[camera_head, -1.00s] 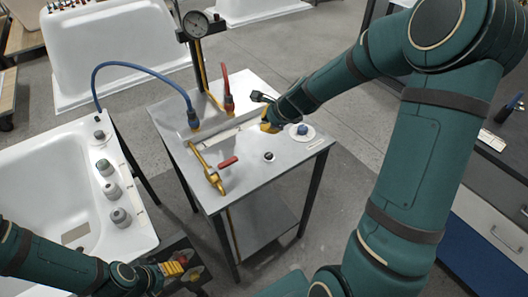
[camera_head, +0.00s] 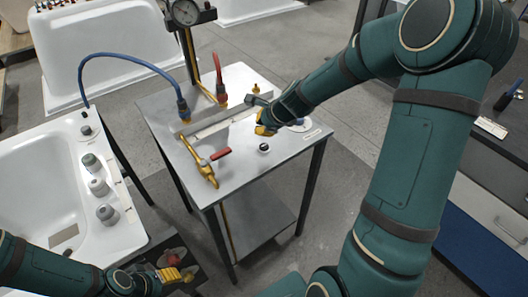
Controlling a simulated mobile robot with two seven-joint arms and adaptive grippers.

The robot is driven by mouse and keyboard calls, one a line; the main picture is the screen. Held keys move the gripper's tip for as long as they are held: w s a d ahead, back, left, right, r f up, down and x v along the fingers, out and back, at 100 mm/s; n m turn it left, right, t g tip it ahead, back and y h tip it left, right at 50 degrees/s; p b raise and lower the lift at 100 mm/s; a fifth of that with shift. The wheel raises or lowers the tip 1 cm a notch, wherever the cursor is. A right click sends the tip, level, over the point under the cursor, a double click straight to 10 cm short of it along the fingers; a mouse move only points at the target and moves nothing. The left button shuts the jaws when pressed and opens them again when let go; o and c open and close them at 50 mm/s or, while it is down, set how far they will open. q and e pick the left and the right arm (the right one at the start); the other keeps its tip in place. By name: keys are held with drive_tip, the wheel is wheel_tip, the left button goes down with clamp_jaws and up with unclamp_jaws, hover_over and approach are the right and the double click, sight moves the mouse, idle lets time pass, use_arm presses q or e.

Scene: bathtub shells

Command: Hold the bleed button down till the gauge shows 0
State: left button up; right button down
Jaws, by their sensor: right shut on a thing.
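The round gauge (camera_head: 185,12) stands on a post at the bench's back; its needle reading is too small to tell. A small black-topped button with a pale ring (camera_head: 264,148) sits on the steel bench top (camera_head: 236,168); it looks like the bleed button, and I cannot tell whether it is pressed. My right gripper (camera_head: 264,120) is low over the bench, just behind this button and apart from it in the picture. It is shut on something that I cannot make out. My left gripper (camera_head: 172,275) is at the bottom, away from the bench; its jaw state is unclear.
Blue (camera_head: 182,108) and red (camera_head: 221,92) hose ends stand on the bench, near a brass valve with a red handle (camera_head: 221,153). A white plate (camera_head: 307,124) is partly hidden by my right gripper. A white tub (camera_head: 40,185) with grey fittings stands left.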

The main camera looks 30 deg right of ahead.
sight(262, 144)
use_arm(q)
drive_tip(key=shift+w+f+b, duration=0.15)
drive_tip(key=shift+f+b, duration=0.4)
drive_tip(key=shift+f, duration=0.25)
drive_tip(key=shift+w+f+b, duration=0.15)
drive_tip(key=shift+f+b, duration=0.4)
drive_tip(key=shift+f, duration=0.2)
use_arm(e)
drive_tip(key=shift+f, duration=1.55)
use_arm(q)
drive_tip(key=shift+f, duration=0.15)
use_arm(e)
drive_tip(key=shift+f, duration=0.15)
drive_tip(key=shift+f+b, duration=0.3)
drive_tip(key=shift+b, duration=0.15)
use_arm(q)
drive_tip(key=shift+f, duration=0.25)
use_arm(e)
drive_tip(key=shift+f, duration=0.4)
use_arm(q)
drive_tip(key=shift+r, duration=0.1)
use_arm(e)
drive_tip(key=shift+r, duration=0.1)
idle(0.5)
use_arm(q)
drive_tip(key=shift+r+p, duration=0.7)
drive_tip(key=shift+p, duration=0.15)
use_arm(e)
drive_tip(key=shift+r, duration=0.75)
